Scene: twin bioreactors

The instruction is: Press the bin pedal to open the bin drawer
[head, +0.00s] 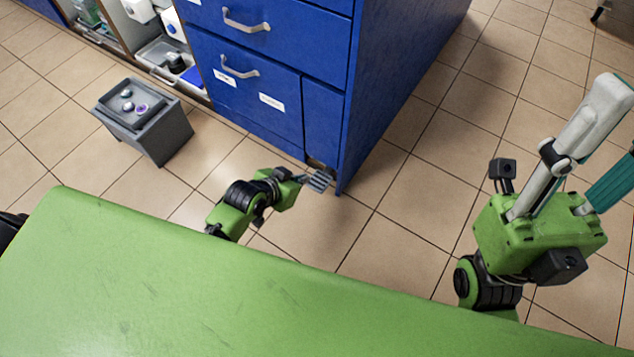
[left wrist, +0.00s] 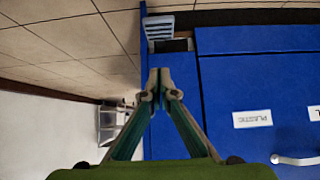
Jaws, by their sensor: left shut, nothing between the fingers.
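The bin pedal (head: 319,180) is a grey ribbed plate low at the near corner of the blue cabinet (head: 405,75), just above the floor. My left gripper (head: 302,178) is shut and empty beside the pedal; in the head view they overlap, and I cannot tell whether they touch. In the left wrist view the pedal (left wrist: 160,27) shows beyond the shut fingertips (left wrist: 160,82), with a visible gap in the picture. The bin drawer front (head: 262,98), with a handle and white labels, is closed. My right gripper (head: 592,135) is raised at the right, partly cut off by the frame.
A grey bin-like box (head: 155,130) with small items on top stands on the tiled floor at the left. Open shelves (head: 135,35) with containers stand behind it. The floor (head: 430,190) right of the cabinet is clear.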

